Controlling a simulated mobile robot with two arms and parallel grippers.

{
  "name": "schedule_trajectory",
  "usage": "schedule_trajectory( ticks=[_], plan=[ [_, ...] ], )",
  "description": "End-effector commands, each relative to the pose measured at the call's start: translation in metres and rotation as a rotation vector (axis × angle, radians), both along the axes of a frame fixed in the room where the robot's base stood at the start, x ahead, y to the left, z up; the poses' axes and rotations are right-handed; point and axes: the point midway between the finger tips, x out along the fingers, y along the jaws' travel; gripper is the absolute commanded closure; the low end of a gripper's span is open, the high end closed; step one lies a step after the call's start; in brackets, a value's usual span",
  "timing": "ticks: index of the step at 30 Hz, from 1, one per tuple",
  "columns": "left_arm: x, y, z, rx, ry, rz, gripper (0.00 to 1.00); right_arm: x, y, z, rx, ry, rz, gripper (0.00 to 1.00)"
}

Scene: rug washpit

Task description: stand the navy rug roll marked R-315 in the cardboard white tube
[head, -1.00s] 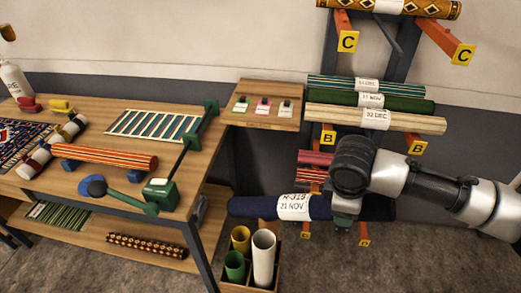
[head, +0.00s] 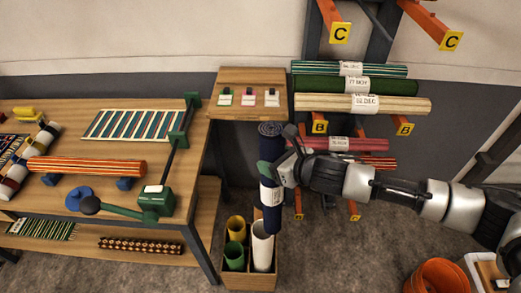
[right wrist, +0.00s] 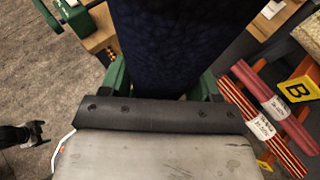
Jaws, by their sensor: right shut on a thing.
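The navy rug roll (head: 272,150) stands about upright in the head view, its coiled end up and a white label low on it; the label's text is not readable now. My right gripper (head: 272,173) is shut on the roll around its middle. In the right wrist view the roll (right wrist: 168,45) fills the space between the green fingers (right wrist: 163,82). The white tube (head: 262,254) stands in a box below. The roll's lower end overlaps the tube's mouth at its right side; I cannot tell whether it is inside or in front.
The box (head: 249,281) also holds a yellow tube (head: 236,228) and a green tube (head: 234,256). The workbench (head: 190,222) is close on the left. Rack arms with rolls (head: 365,104) stand right behind. An orange bucket (head: 436,276) is at the lower right.

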Motion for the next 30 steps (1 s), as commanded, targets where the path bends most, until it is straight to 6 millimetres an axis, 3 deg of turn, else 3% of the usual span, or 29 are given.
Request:
schedule_trajectory(
  ticks=[6,11,30],
  plan=[
    [0.0,0.0,0.005,0.0,0.0,0.0,0.12,0.001,0.008,0.005,0.043,-0.054,0.155,0.78],
    [0.0,0.0,0.002,0.0,0.0,0.0,0.12,0.0,0.009,0.001,0.052,-0.059,0.18,0.78],
    [0.0,0.0,-0.043,0.0,-0.001,-0.001,0.12,-0.001,0.009,-0.047,0.052,-0.058,0.179,0.78]
  ],
)
